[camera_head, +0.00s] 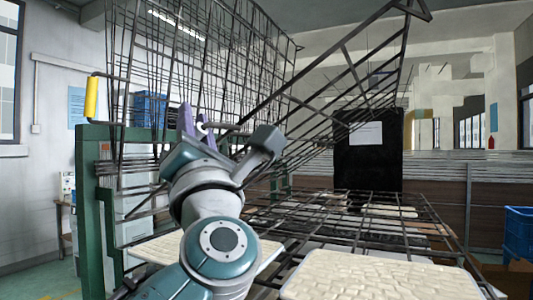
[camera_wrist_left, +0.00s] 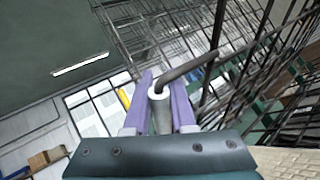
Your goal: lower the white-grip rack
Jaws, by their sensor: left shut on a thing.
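The white-grip rack (camera_head: 345,82) is a dark wire tray panel, raised and slanting up to the right above the flat rack. Its white grip (camera_wrist_left: 161,109) sits between the purple fingers of my left gripper (camera_wrist_left: 160,105) in the left wrist view. In the head view the left gripper (camera_head: 197,122) is shut on this grip at the panel's lower left end, and the grip is partly hidden by the fingers. In the wrist view a grey bar runs from the grip up to the right. My right gripper is in neither view.
Another wire panel with a yellow grip (camera_head: 91,97) stands steeply at the left by a green post (camera_head: 95,200). Below lies a flat wire rack (camera_head: 330,238) with pale textured slabs (camera_head: 380,278). A black board (camera_head: 368,150) stands behind; a blue crate (camera_head: 518,232) is at right.

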